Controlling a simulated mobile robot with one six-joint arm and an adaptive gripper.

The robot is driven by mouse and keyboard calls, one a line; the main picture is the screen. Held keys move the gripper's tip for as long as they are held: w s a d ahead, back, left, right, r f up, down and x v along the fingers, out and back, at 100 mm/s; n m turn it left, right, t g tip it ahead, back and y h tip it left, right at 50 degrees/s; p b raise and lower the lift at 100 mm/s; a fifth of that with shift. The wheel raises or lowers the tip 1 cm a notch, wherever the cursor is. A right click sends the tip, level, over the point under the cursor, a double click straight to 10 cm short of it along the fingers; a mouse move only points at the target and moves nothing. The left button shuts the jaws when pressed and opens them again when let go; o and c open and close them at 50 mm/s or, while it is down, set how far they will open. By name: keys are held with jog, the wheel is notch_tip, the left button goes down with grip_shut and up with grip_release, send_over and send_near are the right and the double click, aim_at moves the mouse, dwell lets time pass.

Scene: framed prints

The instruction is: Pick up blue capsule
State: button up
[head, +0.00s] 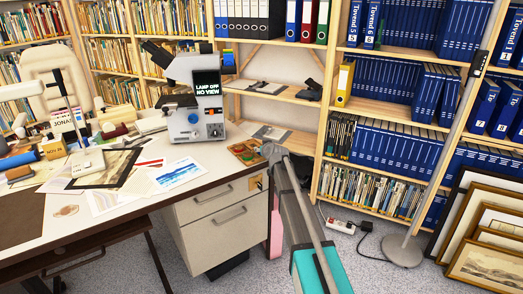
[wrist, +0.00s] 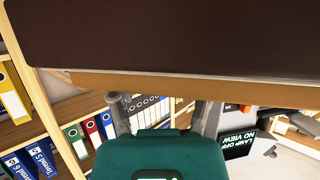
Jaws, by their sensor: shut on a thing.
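My gripper (head: 268,150) is at the right end of the desk, beside a small flat panel (head: 245,152) with green and orange patches. In the wrist view a dark brown slab (wrist: 165,35) with a tan edge fills the top. The fingers (wrist: 160,106) reach up to this edge, apart from each other; their tips are hidden. The slab looks like the near side of that panel, held by my gripper. No blue capsule shows between the fingers. A blue rounded cylinder (head: 20,160) lies at the desk's far left; I cannot tell if it is the capsule.
The desk (head: 50,232) carries a microscope (head: 192,95) with a lit screen, loose prints and a white device. Shelves of blue volumes (head: 395,95) stand behind. A floor lamp base (head: 402,250) and framed prints (head: 490,262) are at the right.

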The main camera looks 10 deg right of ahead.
jog(key=shift+r, duration=0.1)
jog(key=shift+r+p, duration=1)
jog(key=shift+p, duration=0.05)
jog(key=s+a+r+p, duration=0.4)
jog(key=s+r+p, duration=0.6)
jog(key=s, duration=0.3)
jog(key=shift+a+r+p, duration=0.35)
jog(key=shift+a+p, duration=0.05)
